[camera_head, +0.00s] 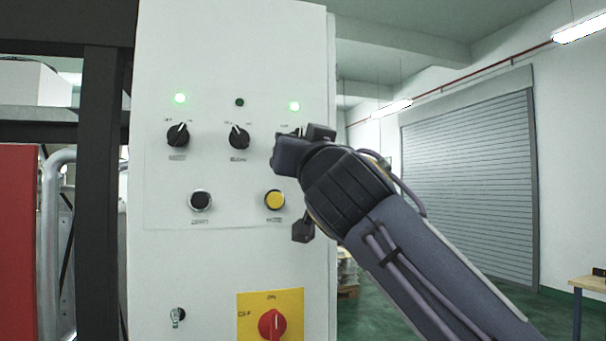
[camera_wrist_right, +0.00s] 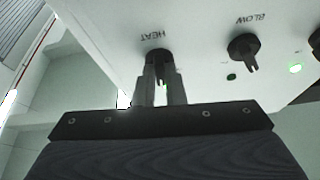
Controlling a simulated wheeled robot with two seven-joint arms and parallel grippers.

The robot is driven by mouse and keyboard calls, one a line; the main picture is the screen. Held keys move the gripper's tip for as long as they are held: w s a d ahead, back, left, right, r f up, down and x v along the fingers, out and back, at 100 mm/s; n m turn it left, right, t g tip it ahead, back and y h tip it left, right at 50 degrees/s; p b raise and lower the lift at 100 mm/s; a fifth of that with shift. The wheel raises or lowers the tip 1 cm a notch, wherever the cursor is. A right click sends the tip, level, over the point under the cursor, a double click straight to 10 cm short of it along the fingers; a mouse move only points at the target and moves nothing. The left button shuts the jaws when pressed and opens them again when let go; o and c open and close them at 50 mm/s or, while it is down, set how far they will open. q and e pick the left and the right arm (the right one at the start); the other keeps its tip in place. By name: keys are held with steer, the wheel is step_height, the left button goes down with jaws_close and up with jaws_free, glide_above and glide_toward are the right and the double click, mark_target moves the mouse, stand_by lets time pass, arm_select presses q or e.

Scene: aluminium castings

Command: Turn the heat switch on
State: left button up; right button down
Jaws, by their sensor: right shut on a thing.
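The heat switch is the rightmost dark rotary knob on a white control panel (camera_head: 225,60). In the head view my right gripper (camera_head: 298,136) covers most of it. In the right wrist view the heat switch (camera_wrist_right: 158,57) stands under the label HEAT. The fingers of my right gripper (camera_wrist_right: 160,75) are closed on its handle, one on each side. The heat lamp (camera_head: 294,106) above the switch is lit green. A green glow also shows between the fingers in the wrist view. My left gripper is not in view.
The blow knob (camera_head: 239,137) sits left of the heat switch, with a dark lamp (camera_head: 240,102). Farther left is another knob (camera_head: 178,135) with a lit lamp. Below are a black button (camera_head: 200,201), a yellow button (camera_head: 274,199) and a red rotary switch (camera_head: 271,324).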

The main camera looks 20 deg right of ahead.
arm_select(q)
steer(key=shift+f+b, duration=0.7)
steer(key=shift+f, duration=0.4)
arm_select(e)
steer(key=shift+a+r+m+g+h, duration=0.1)
steer(key=shift+m+g+h, duration=0.1)
steer(key=shift+m+h, duration=1.05)
steer(key=shift+a+m+g+h, duration=0.15)
steer(key=shift+m+h, duration=0.3)
steer(key=shift+m, duration=1.5)
steer(key=shift+d, duration=0.1)
steer(key=c, duration=1.5)
jaws_free()
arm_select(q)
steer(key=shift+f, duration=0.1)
